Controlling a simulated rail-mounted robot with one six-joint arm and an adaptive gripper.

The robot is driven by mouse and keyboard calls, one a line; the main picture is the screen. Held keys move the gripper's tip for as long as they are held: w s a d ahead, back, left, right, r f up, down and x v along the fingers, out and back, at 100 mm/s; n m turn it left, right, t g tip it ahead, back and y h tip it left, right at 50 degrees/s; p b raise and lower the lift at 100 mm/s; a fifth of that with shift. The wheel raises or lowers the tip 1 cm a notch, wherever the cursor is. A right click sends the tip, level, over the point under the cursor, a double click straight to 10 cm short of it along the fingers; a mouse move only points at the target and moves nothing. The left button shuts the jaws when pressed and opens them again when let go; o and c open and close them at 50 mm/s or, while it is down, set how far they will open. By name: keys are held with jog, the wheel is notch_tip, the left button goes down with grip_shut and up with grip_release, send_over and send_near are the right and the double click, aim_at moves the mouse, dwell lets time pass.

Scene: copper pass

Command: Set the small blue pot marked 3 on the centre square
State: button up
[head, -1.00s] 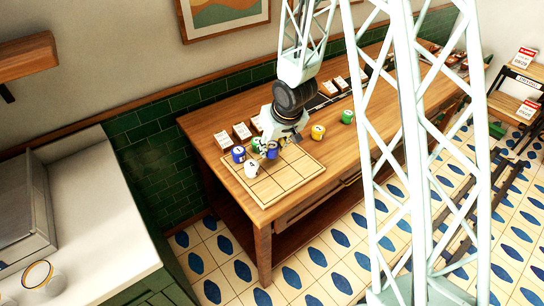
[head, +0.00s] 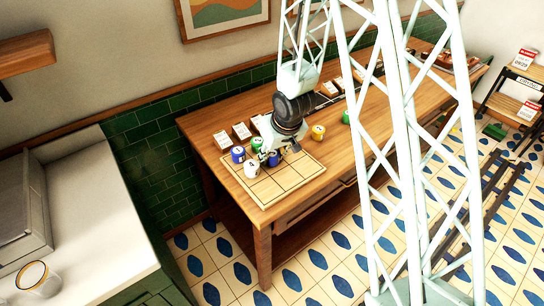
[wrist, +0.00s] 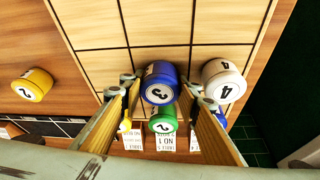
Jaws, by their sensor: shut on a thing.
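The small blue pot marked 3 (wrist: 159,90) is between the two fingers of my gripper (wrist: 167,94) in the wrist view. My gripper is shut on it. In the head view the blue pot (head: 273,159) shows just below my gripper (head: 281,152), over the back part of the wooden grid board (head: 284,182). The board's ruled squares also fill the top of the wrist view (wrist: 158,22). I cannot tell whether the pot touches the board. The centre square looks free of pots.
A white pot marked 4 (wrist: 222,80) stands close beside the held pot. A green pot (wrist: 162,120) is just behind it. Another blue pot (head: 238,154) is at the board's back left. A yellow pot (head: 318,132) stands right. Card holders (head: 241,131) line the back.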

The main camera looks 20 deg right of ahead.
jog(key=shift+f, duration=0.15)
jog(key=o, duration=0.6)
jog(key=shift+r, duration=0.2)
jog(key=shift+p+v, duration=2.35)
jog(key=shift+v, duration=3.65)
